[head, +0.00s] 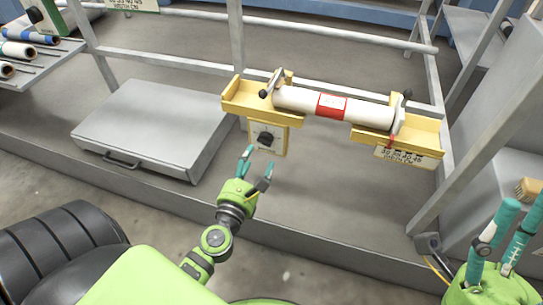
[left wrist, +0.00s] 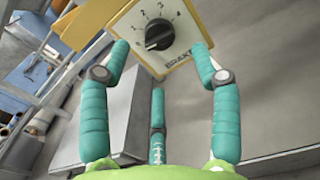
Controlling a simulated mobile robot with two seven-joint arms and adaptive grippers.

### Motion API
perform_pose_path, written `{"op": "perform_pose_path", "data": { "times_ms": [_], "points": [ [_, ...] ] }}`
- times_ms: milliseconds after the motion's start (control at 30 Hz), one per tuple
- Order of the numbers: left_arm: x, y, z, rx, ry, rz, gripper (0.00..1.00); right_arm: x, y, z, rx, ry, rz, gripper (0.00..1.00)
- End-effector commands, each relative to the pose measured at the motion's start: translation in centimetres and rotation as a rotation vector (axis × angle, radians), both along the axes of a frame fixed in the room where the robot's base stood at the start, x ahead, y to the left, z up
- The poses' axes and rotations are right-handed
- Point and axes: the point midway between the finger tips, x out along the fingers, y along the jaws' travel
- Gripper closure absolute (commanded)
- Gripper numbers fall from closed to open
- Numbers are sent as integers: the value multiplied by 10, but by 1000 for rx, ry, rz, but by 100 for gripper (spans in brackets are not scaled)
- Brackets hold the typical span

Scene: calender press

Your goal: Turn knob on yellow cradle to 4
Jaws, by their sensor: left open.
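The yellow cradle (head: 245,97) is fixed to the rail and bears a white roll (head: 300,99) with a red label. Below its left part hangs a yellow box with a pale dial plate and a black knob (head: 265,138). In the left wrist view the knob (left wrist: 159,34) sits among printed numbers, 4 being on the right side. My left gripper (head: 257,168) is open and empty, just below the box and apart from the knob. Its fingers (left wrist: 160,60) spread either side of the dial. My right gripper (head: 508,228) is partly cut off.
A grey lidded case (head: 150,130) lies on the platform left of my left gripper. A rack with several rolls (head: 18,50) stands at the far left. Grey posts and rails surround the cradle. A grey cabinet (head: 500,130) stands at the right. The floor below the cradle is clear.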

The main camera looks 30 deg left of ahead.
Motion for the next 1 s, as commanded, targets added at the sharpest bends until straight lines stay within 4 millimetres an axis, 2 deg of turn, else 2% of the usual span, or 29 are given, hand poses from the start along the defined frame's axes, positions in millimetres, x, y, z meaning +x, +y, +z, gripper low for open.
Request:
{"op": "perform_pose_path", "data": {
  "times_ms": [200,400,733,767,800,900,1000],
  "points": [
    [34,8,4,6,-2,-1,37,5,6,5,-28,52,3,42],
    [56,13,2,6,1,-2,37,8,9,5,-41,71,2,42],
    [61,14,1,7,2,-2,37,8,9,4,-44,76,2,42],
    [61,14,1,7,2,-2,41,8,9,4,-44,76,2,42],
    [61,14,1,6,3,-2,57,8,9,4,-44,76,2,42],
    [61,14,1,6,3,-2,94,8,9,4,-44,76,2,42],
    [61,14,1,7,2,-2,94,8,9,4,-43,75,2,42]
  ]
}}
